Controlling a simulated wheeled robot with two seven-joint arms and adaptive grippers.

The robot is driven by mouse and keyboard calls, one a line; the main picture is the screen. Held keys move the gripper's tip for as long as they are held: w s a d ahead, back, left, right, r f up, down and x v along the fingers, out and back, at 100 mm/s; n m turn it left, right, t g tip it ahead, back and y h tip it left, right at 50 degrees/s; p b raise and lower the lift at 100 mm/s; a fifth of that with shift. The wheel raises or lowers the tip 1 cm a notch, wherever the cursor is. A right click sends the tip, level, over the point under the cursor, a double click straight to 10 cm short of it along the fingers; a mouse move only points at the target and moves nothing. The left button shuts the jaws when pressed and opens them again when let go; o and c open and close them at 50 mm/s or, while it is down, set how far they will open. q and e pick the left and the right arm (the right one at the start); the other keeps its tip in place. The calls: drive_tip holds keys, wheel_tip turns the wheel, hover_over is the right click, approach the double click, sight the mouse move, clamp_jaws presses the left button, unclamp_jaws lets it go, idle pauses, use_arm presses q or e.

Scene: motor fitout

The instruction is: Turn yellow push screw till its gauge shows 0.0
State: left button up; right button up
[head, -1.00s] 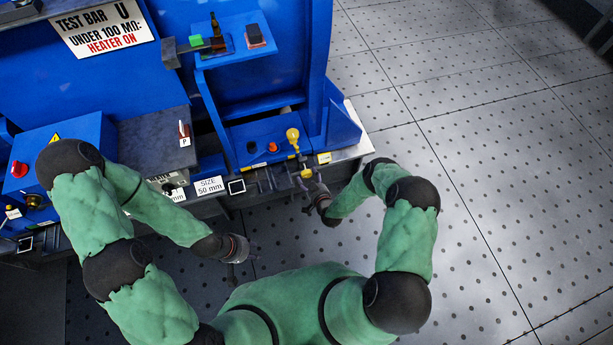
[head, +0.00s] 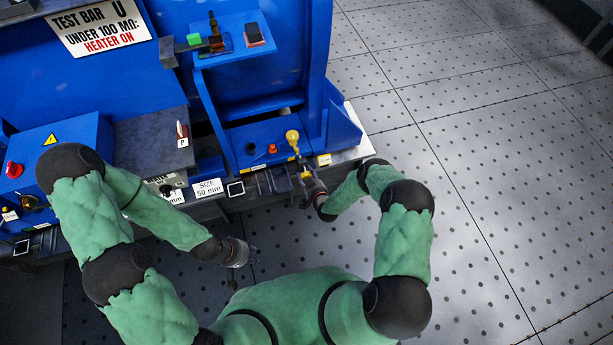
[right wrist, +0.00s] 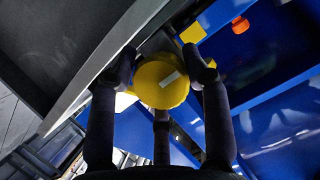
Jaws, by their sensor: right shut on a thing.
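The yellow push screw shows in the right wrist view as a round yellow knob (right wrist: 160,82) with a pale mark on its face. My right gripper (right wrist: 158,70) is shut on it, its dark fingers around the knob's rim. In the head view my right gripper (head: 305,184) is at the front edge of the blue machine, and it mostly hides the screw. A small dark-framed display (head: 236,189) sits left of it, beside the "SIZE 50 mm" label; I cannot read a value. My left gripper (head: 245,253) hangs over the floor, away from the machine, its jaws too small to judge.
A yellow ball-topped lever (head: 292,136) stands just behind my right gripper. A red knob (head: 272,148) and a black knob (head: 251,147) are left of the lever. Open perforated floor (head: 480,190) lies to the right.

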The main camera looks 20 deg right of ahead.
drive_tip(key=shift+s+a, duration=0.1)
drive_tip(key=shift+a, duration=0.05)
drive_tip(key=m+y, duration=0.2)
drive_tip(key=m, duration=0.1)
drive_tip(key=shift+a+f+y, duration=0.1)
drive_tip(key=shift+y, duration=0.2)
drive_tip(key=m+t+y, duration=0.1)
drive_tip(key=m+y, duration=0.1)
drive_tip(key=m, duration=0.1)
drive_tip(key=shift+s+m, duration=0.1)
drive_tip(key=shift+m, duration=0.3)
drive_tip(key=m+t+y, duration=0.1)
drive_tip(key=m, duration=0.3)
drive_tip(key=shift+a, duration=0.1)
drive_tip(key=shift+m+t+y, duration=0.5)
drive_tip(key=shift+m+t, duration=0.2)
drive_tip(key=shift+m, duration=0.8)
drive_tip(key=o, duration=1.1)
